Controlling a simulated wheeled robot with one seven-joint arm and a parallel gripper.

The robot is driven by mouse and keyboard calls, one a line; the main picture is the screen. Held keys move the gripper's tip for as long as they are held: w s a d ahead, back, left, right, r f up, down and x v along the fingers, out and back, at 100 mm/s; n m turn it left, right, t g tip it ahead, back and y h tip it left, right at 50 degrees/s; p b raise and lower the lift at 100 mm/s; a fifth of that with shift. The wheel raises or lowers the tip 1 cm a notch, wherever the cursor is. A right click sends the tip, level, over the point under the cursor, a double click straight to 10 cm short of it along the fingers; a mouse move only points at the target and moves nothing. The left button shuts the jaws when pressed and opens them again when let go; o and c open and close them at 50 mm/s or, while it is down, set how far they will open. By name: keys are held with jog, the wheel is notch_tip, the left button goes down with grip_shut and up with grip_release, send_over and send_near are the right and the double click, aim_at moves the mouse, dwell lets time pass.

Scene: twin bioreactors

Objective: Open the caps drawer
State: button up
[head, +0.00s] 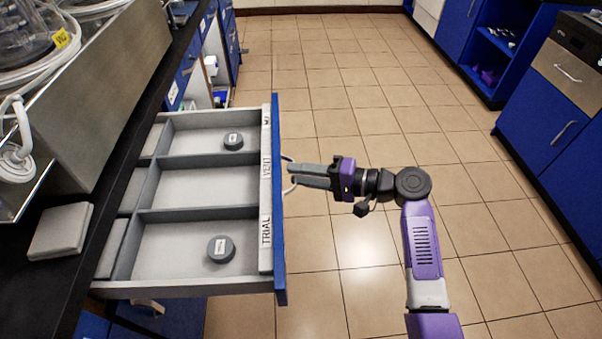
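The caps drawer (205,289) stands pulled out from the left counter in the head view, with its blue front (279,230) facing right. Its grey inside is split into compartments. One dark round cap (233,141) lies in the far compartment and another dark cap (221,249) in the near one; the middle one looks empty. Labels along the front rim read TRIAL and VENT, with a third partly legible. My gripper (292,173) is at the pale handle (289,189) outside the drawer front. Its two grey fingers look apart, with the tips partly over the handle; contact is unclear.
The black counter (108,160) runs along the left, with a pale square block (61,231) and tubing on it. Another open drawer or door shows beyond. Blue cabinets (553,110) line the right. The tiled floor (370,80) between is clear.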

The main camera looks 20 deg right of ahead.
jog(key=v, duration=0.7)
jog(key=shift+s+d+p, duration=0.25)
jog(key=shift+s+p, duration=0.05)
jog(key=shift+r, duration=0.15)
